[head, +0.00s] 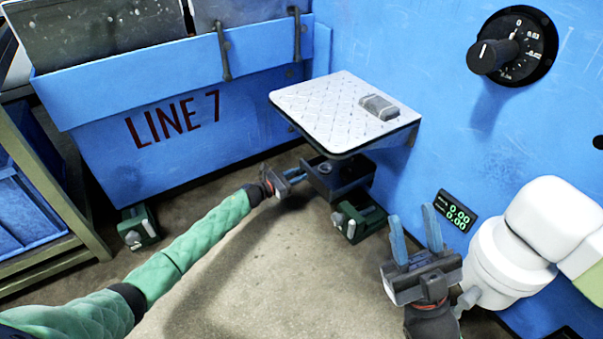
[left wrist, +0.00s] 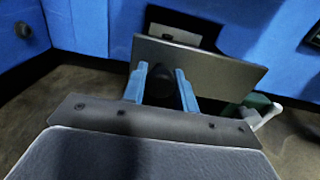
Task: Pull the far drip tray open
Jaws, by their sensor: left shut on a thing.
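The far drip tray (head: 345,181) is a dark open-topped box below the white tread-plate shelf, sticking out so that part of its inside shows. Its rear is hidden under the shelf. In the left wrist view its flat grey-brown front (left wrist: 222,66) fills the middle, before a dark slot in the blue wall. My left gripper (head: 298,176) is at the tray's front. Its blue fingers (left wrist: 161,82) are closed on the tray's dark handle (left wrist: 162,88). My right gripper (head: 415,222) is open and empty at the lower right, away from the tray.
The tread-plate shelf (head: 325,108) with a small grey block (head: 380,106) overhangs the tray. Green machine feet (head: 358,220) stand below it. A blue LINE 7 bin (head: 180,130) is at left, and a white jointed part (head: 525,235) at right. The concrete floor before the tray is clear.

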